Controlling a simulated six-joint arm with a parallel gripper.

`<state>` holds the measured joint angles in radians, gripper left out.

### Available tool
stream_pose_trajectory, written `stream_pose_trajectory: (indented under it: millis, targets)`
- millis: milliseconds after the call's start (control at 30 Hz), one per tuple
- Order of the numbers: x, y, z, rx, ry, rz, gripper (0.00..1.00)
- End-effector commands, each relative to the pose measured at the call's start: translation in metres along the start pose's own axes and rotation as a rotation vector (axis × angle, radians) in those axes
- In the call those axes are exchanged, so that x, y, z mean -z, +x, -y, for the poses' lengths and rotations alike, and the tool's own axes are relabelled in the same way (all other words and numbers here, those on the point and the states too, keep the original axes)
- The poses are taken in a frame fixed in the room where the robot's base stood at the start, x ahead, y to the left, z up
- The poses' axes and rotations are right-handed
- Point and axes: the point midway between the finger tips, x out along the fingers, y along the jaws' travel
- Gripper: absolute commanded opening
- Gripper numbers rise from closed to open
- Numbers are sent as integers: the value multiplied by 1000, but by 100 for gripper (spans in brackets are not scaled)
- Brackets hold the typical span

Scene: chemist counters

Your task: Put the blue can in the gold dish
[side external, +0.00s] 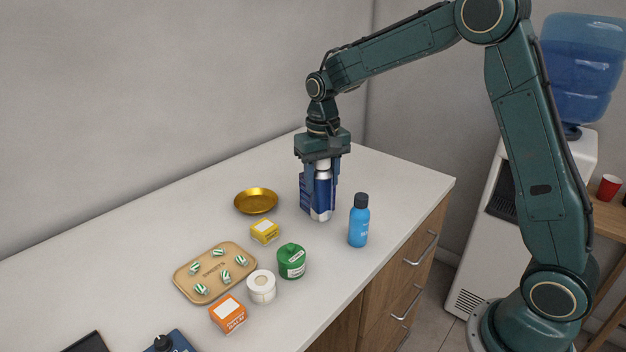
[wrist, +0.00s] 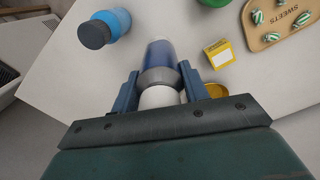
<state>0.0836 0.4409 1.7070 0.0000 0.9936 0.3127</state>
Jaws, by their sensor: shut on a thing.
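The blue can (side external: 321,203) is dark blue with a white top and a pale lower edge. It is upright between the fingers of my gripper (side external: 320,188), which is shut on it. In the wrist view the can (wrist: 160,55) shows between both fingers. I cannot tell whether its base touches the counter. The gold dish (side external: 256,201) is round, shallow and empty, on the counter to the left of the can. In the wrist view the dish (wrist: 216,91) is partly hidden behind the right finger.
A light blue bottle (side external: 358,228) stands right of the can. A yellow box (side external: 265,231), green tub (side external: 291,262), white jar (side external: 261,288), orange box (side external: 228,314) and sweets tray (side external: 182,283) stand nearer the front. The counter (side external: 130,240) is clear left of the dish.

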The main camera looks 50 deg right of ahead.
Motion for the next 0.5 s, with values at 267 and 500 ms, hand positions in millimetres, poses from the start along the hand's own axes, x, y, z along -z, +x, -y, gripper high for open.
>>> stream_pose_trajectory:
  millis: [267, 500]
  targets:
    - [20, 14, 40, 1, -249, -3, 14]
    - [52, 8, 58, 1, -257, -3, 14]
